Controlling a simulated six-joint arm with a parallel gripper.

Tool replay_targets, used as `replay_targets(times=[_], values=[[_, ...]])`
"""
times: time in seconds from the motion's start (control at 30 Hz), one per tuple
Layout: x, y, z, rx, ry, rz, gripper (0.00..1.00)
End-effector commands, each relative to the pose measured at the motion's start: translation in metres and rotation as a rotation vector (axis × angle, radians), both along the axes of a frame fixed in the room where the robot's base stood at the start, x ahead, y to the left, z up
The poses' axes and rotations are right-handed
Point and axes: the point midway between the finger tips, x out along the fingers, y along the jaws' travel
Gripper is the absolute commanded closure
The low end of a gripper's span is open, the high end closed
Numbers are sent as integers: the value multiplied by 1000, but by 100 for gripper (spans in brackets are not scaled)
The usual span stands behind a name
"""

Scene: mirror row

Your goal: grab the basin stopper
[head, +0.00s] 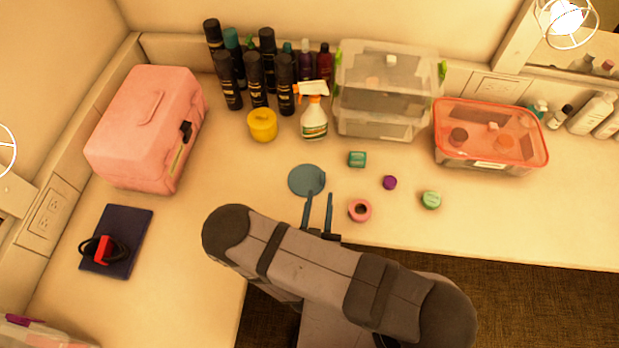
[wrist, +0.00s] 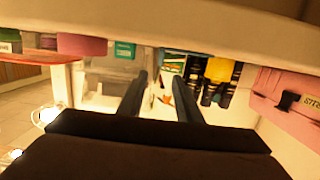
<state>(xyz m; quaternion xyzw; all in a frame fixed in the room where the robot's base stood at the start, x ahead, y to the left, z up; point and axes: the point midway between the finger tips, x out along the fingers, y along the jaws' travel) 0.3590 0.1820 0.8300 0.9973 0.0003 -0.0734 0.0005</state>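The basin stopper looks to be the flat blue-grey disc (head: 307,180) lying on the counter, with a small raised part near its right side. A thin blue edge (wrist: 187,50) in the wrist view is probably the same disc. My gripper (head: 319,194) is open, its two fingers apart with nothing seen between them. In the head view its left fingertip overlaps the disc's near edge; I cannot tell whether they touch. The wrist view also shows the open gripper (wrist: 161,77), low beside the counter surface.
A pink roll (head: 360,210), teal box (head: 357,159), purple cap (head: 390,182) and green jar (head: 431,200) lie to the right. A yellow pot (head: 262,125) and spray bottle (head: 314,120) stand behind.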

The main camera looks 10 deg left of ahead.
Motion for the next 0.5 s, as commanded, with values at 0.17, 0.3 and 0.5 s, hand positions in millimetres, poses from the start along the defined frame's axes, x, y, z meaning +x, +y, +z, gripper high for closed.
replay_targets(times=[0.17,0.3,0.5], values=[[10,-1,0,1,2,-4,68],[18,-1,-3,-1,3,-4,68],[21,0,-4,1,2,-1,68]])
